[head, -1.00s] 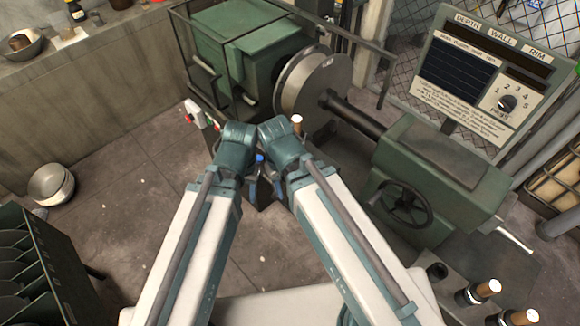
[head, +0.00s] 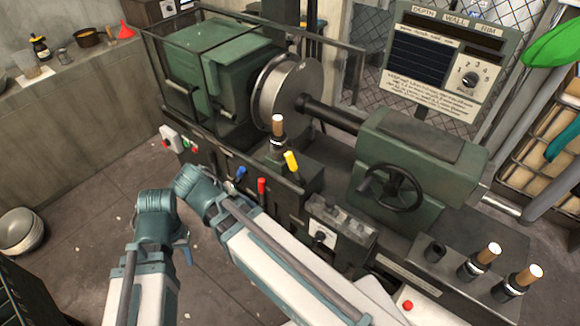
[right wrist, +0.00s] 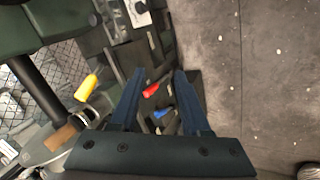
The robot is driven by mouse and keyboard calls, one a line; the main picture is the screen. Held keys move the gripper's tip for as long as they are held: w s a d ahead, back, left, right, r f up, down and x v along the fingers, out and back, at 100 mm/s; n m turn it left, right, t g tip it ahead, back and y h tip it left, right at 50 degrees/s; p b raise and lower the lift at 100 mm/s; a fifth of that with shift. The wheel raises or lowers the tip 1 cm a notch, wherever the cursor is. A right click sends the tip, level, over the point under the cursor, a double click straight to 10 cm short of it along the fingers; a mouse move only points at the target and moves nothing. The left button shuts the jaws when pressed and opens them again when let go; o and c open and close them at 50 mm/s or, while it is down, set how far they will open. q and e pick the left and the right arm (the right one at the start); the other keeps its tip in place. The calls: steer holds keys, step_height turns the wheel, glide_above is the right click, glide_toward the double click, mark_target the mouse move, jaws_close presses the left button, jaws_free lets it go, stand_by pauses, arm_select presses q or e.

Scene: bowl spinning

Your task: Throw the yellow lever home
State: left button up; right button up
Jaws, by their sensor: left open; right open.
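The yellow lever (head: 291,161) stands on the front of the green lathe, tilted, right of a wooden-handled post. A red lever (head: 261,187) and a blue lever (head: 238,175) are to its left and lower. In the right wrist view the yellow lever (right wrist: 88,87) is left of my right gripper (right wrist: 160,76), apart from it. That gripper is open; the red lever (right wrist: 151,90) and blue lever (right wrist: 163,112) show between its fingers. My left gripper (head: 184,247) is open over the floor at lower left, away from the levers. In the head view my right gripper's fingers are largely hidden by its arm.
A black handwheel (head: 391,188) sticks out at the right of the lathe. A wooden-handled post (head: 278,132) stands close beside the yellow lever. Several wooden-handled tools (head: 488,254) stand at the right front.

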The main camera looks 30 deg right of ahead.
steer(key=w+d+f+m+t+h+b, duration=0.1)
steer(key=w+d+f+m+h+b, duration=0.5)
steer(key=b, duration=0.5)
steer(key=m+t+h+b, duration=0.2)
steer(key=m+h+b, duration=0.3)
steer(key=b, duration=0.5)
glide_toward(293, 168)
steer(key=w+h, duration=0.1)
steer(key=w, duration=0.1)
steer(key=shift+n, duration=0.4)
steer(key=x, duration=1.3)
steer(key=shift+d+r, duration=0.15)
steer(key=shift+d, duration=0.05)
jaws_close()
